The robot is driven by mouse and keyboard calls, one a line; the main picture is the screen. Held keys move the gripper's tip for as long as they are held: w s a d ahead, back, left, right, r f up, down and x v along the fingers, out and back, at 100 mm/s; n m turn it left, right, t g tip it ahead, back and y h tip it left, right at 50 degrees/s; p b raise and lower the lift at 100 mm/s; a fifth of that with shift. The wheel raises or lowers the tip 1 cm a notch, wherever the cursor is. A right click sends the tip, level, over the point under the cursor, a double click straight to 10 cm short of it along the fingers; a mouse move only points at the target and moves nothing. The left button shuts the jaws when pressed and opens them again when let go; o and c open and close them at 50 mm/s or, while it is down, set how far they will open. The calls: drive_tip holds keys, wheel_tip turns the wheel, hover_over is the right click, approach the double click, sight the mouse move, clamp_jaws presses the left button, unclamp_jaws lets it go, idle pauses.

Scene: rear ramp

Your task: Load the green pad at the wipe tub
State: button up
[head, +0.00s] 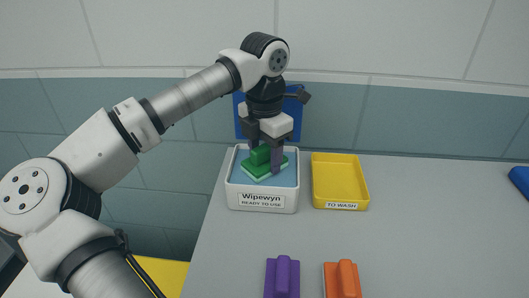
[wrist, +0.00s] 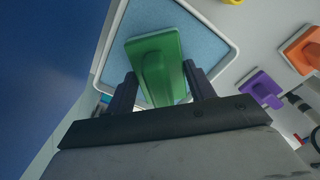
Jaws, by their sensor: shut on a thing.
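The green pad (head: 265,171) has a raised grip on top and a pale underside edge. My gripper (head: 265,161) points down and is shut on the pad's grip. The white wipe tub (head: 262,201), labelled "Wipewyn READY TO USE", has a light blue surface inside. The pad is over that blue surface, within the tub's rim; I cannot tell whether it touches. In the wrist view the green pad (wrist: 157,56) sits between the two dark fingers, with the tub's blue surface (wrist: 205,40) behind it.
A yellow tray (head: 340,183) labelled "TO WASH" stands empty right of the tub. A purple pad (head: 283,278) and an orange pad (head: 342,280) lie at the counter's front. A blue thing (head: 519,180) is at the right edge. The counter's right middle is clear.

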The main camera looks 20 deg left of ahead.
sight(264, 146)
drive_tip(key=shift+r+p, duration=2.2)
drive_tip(key=shift+r, duration=1.3)
drive_tip(key=shift+s+f, duration=0.1)
